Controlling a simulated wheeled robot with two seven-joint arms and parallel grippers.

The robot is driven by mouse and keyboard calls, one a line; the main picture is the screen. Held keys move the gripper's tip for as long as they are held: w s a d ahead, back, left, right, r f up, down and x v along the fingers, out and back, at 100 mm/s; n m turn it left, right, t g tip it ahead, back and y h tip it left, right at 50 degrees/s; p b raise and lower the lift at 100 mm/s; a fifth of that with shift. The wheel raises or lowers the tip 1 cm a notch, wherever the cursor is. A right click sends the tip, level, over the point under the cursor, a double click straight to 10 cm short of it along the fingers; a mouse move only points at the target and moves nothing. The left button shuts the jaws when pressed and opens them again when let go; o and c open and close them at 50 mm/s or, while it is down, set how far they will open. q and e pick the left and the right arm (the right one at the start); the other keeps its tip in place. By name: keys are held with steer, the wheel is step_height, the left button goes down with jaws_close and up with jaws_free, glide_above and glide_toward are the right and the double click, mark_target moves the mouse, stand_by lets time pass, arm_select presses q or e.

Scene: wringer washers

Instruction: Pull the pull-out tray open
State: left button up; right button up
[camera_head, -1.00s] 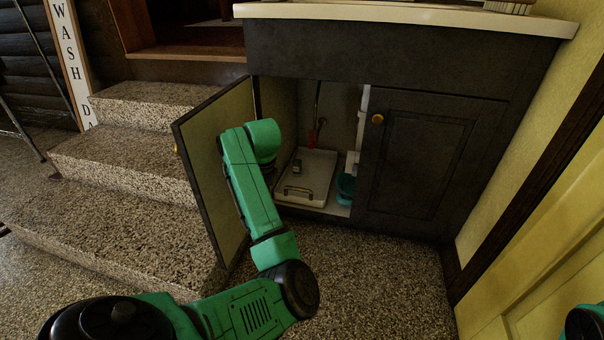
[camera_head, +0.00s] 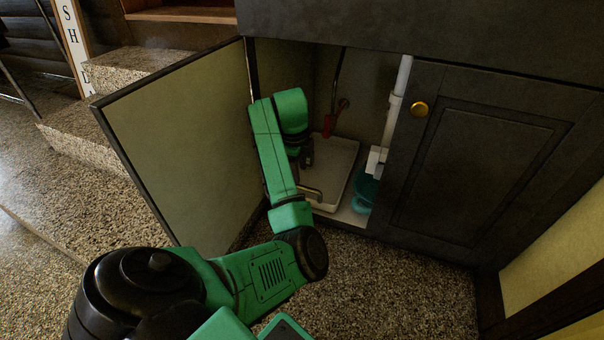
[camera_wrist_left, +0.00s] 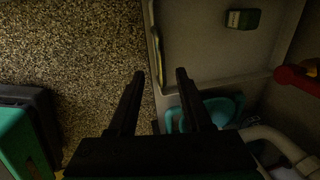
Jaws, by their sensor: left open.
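The pull-out tray (camera_head: 340,165) is a shallow pale tray on the floor of the open cabinet, partly hidden behind my left arm. Its brass handle (camera_head: 314,193) is on the front wall. In the left wrist view, the tray (camera_wrist_left: 210,55) fills the upper right, and the handle (camera_wrist_left: 159,45) lies along its front edge. My left gripper (camera_head: 307,157) is at the cabinet opening above the tray's front. In the wrist view its two fingers (camera_wrist_left: 160,74) are apart and empty, with the handle just beyond the tips. I cannot tell whether they touch it. My right gripper is out of view.
The open cabinet door (camera_head: 190,150) stands left of my arm. The closed door (camera_head: 470,165) is on the right. A white pipe (camera_head: 392,115) and teal container (camera_head: 364,190) stand right of the tray. A small green box (camera_wrist_left: 243,18) lies in it. Speckled floor in front is clear.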

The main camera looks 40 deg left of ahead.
arm_select(q)
steer(key=f+b, duration=0.1)
steer(key=f, duration=0.1)
steer(key=w+f+b, duration=0.1)
steer(key=f, duration=0.1)
steer(key=f+b, duration=0.1)
steer(key=f, duration=0.1)
steer(key=shift+w+a+f, duration=0.15)
steer(key=shift+a+f, duration=0.1)
steer(key=shift+f, duration=0.15)
steer(key=shift+r, duration=0.1)
jaws_close()
stand_by(0.8)
